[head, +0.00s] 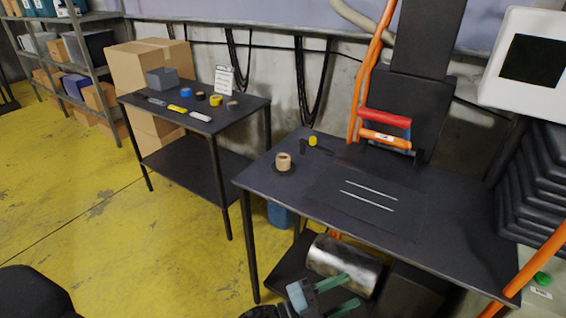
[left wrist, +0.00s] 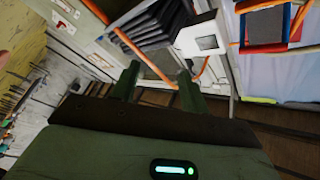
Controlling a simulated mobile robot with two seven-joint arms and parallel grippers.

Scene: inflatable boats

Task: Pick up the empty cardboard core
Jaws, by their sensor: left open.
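A short tan cardboard core (head: 283,161) stands upright on a dark round base on the near dark table (head: 330,185), close to its left corner. Its top shows a dark hole. My left gripper (head: 350,290) is low at the bottom of the head view, in front of the table's front edge and below its top, well apart from the core. Its two green fingers are spread with nothing between them. They also show open and empty in the left wrist view (left wrist: 158,74), where I cannot make out the core. My right gripper is not in view.
Two thin light rods (head: 370,195) lie mid-table. A small yellow item (head: 313,141) stands behind the core. An orange-framed device (head: 385,130) stands at the back. A metal cylinder (head: 340,262) is under the table. A second table (head: 205,120) at left holds several small items.

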